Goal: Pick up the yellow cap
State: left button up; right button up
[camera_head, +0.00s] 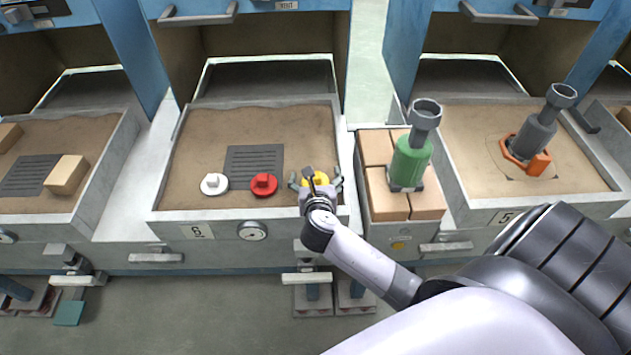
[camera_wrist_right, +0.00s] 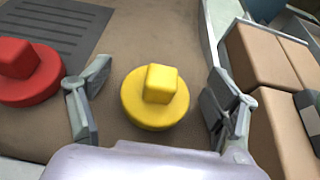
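The yellow cap (camera_head: 316,181) is a round disc with a square knob, resting on the sandy bed of the middle tray near its front right corner. In the right wrist view the yellow cap (camera_wrist_right: 155,98) lies between the two fingers, with a gap on each side. My right gripper (camera_head: 316,182) is open over the cap and hides part of it in the head view; its fingers also show in the right wrist view (camera_wrist_right: 155,100). My left gripper is not in view.
A red cap (camera_head: 263,185) and a white cap (camera_head: 214,184) lie to the left in the same tray (camera_head: 165,190), near a dark grate (camera_head: 253,166). Right of the tray wall, tan bricks (camera_head: 387,200) bear a green cylinder (camera_head: 410,163). An orange-based grey part (camera_head: 537,135) is farther right.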

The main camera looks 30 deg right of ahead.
jog(key=c, duration=1.2)
